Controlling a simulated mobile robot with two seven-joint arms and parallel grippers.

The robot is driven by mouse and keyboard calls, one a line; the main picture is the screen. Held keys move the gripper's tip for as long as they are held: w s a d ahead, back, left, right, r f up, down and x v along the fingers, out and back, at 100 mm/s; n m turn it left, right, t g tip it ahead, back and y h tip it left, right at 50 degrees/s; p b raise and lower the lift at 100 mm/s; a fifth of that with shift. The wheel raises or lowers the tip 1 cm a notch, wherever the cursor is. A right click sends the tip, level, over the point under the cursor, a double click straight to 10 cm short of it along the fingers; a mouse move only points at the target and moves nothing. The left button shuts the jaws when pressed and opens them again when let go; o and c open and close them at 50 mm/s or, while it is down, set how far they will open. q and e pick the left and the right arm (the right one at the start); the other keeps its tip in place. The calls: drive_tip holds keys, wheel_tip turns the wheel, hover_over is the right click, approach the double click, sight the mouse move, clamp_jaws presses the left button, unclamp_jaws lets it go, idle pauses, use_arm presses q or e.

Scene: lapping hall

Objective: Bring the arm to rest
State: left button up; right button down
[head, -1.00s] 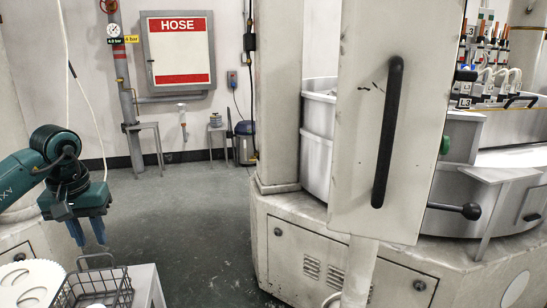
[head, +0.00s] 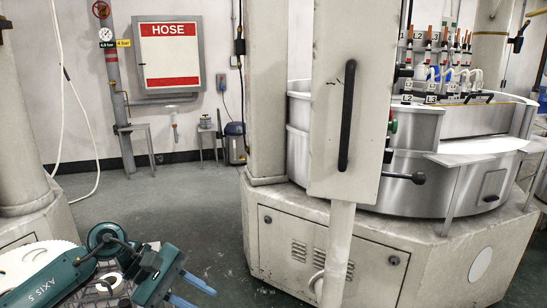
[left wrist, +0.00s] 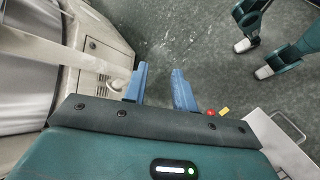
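My left arm comes in at the lower left of the head view, and its teal left gripper (head: 190,290) reaches low over the floor, pointing right. In the left wrist view the two blue fingers of the left gripper (left wrist: 158,90) stand apart with bare floor between them, so it is open and empty. It touches nothing that I can see. My right gripper does not show as such in either view.
A wire basket (head: 120,300) and white perforated disc (head: 40,256) lie partly hidden by my arm. Open grey floor (head: 205,215) lies beyond.

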use_arm(q)
drive_tip(key=s+d+r+n+t+h, duration=0.15)
drive_tip(key=d+n+t+h, duration=0.3)
drive_tip(key=n, duration=0.65)
drive_tip(key=s+d+n+t+h, duration=0.35)
drive_tip(key=d+n, duration=0.25)
drive_tip(key=n, duration=0.5)
drive_tip(key=s+a+f+m+y, duration=0.3)
drive_tip(key=f+m, duration=0.4)
drive_tip(key=m, duration=0.4)
drive_tip(key=s+a+f+m+t+y+p, duration=0.1)
drive_tip(key=s+a+f+m+y, duration=0.2)
drive_tip(key=m, duration=0.8)
drive_tip(key=s+a+f+m+t+y, duration=0.1)
drive_tip(key=s+a+f+m+y, duration=0.2)
drive_tip(key=s+f+m+y, duration=0.4)
wheel_tip(320, 180, down, 5)
drive_tip(key=m+y, duration=0.1)
drive_tip(key=m, duration=0.3)
drive_tip(key=shift+a+m+y, duration=0.2)
drive_tip(key=shift+m+y, duration=0.1)
drive_tip(key=shift+m, duration=0.1)
drive_tip(key=shift+a+r, duration=0.1)
